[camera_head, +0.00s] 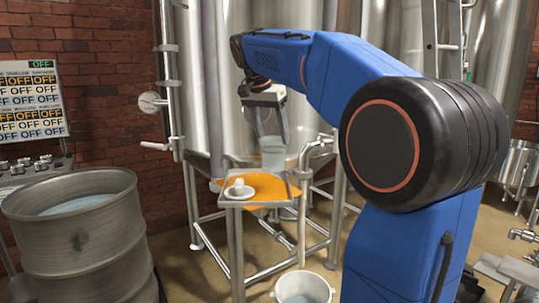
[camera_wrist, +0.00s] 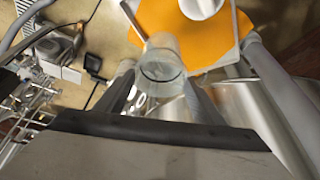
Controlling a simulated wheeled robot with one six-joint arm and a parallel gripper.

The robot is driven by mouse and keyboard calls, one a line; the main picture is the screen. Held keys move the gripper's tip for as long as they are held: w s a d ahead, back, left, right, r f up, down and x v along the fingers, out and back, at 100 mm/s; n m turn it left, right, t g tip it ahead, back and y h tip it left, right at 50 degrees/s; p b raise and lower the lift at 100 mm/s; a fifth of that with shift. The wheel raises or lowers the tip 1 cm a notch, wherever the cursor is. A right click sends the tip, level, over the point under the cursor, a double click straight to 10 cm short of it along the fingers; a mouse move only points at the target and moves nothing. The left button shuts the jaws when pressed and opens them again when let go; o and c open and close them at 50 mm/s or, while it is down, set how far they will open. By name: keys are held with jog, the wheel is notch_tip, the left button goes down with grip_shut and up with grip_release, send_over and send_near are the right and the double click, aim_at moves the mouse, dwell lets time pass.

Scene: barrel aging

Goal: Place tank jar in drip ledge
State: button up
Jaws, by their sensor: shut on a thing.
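My gripper (camera_head: 271,136) is shut on the tank jar (camera_head: 272,155), a clear, pale glass-like vessel. The jar hangs upright between the fingers, and in the head view it appears above the back right part of the drip ledge (camera_head: 285,178), a small metal stand with an orange surface. I cannot tell whether the jar's bottom touches it. In the wrist view, the jar (camera_wrist: 162,68) sits between my fingertips (camera_wrist: 160,82), beside and partly overlapping the edge of the orange ledge (camera_wrist: 165,22).
A white saucer with a small white item (camera_head: 240,189) occupies the ledge's left part. A metal barrel (camera_head: 80,235) stands at left, a white bucket (camera_head: 303,287) below. Steel tanks and pipes (camera_head: 322,145) rise close behind and to the right of the ledge.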

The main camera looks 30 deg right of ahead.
aim_at(269, 154)
jog(key=shift+w+f, duration=0.2)
jog(key=shift+f, duration=1)
jog(key=shift+w+f, duration=0.15)
jog(key=shift+f, duration=1.05)
jog(key=shift+w+f, duration=0.25)
jog(key=shift+f, duration=1.05)
jog(key=o, duration=1.5)
jog(key=v, duration=1.2)
jog(key=shift+r, duration=0.2)
jog(key=shift+s+a, duration=0.1)
